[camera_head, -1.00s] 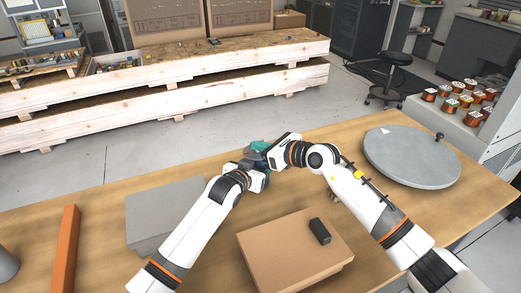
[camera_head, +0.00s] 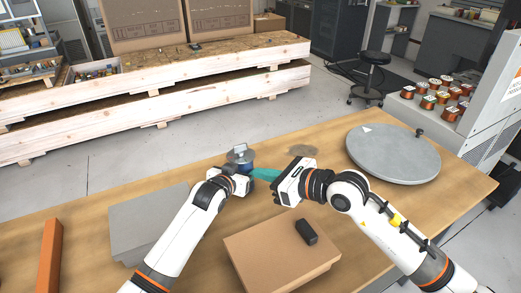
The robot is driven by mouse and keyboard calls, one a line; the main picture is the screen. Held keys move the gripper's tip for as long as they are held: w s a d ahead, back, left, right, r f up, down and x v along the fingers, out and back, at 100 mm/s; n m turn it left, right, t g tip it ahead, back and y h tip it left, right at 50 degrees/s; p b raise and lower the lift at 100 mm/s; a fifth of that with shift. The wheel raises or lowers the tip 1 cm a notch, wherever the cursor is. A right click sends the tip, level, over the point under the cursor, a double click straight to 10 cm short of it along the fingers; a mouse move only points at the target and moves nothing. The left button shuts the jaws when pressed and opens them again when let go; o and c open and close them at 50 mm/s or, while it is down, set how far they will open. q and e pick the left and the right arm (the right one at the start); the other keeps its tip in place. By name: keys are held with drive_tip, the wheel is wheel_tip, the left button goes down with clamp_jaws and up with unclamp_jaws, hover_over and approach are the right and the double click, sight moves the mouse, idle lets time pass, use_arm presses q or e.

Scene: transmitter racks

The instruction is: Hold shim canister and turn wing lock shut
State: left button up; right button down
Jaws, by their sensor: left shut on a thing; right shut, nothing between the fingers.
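The shim canister (camera_head: 241,160) is a small blue-grey round can standing on the wooden table, in the middle of the head view. A pale, flat piece shows on its top; I cannot tell which way the wing lock is turned. My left gripper (camera_head: 238,172) is shut on the canister from its near side and hides its lower part. My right gripper (camera_head: 262,173) is shut and empty, just right of the canister. Teal parts show at its tip and seem to be its fingers. I cannot tell whether they touch the canister.
A cardboard box (camera_head: 270,258) with a black block (camera_head: 306,232) on it lies in front. A grey box (camera_head: 148,222) is at left, beside an orange bar (camera_head: 50,255). A round grey plate (camera_head: 392,160) with a knob lies at right. The table behind the canister is mostly clear.

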use_arm(q)
drive_tip(key=o, duration=1.3)
drive_tip(key=shift+a+f, duration=0.1)
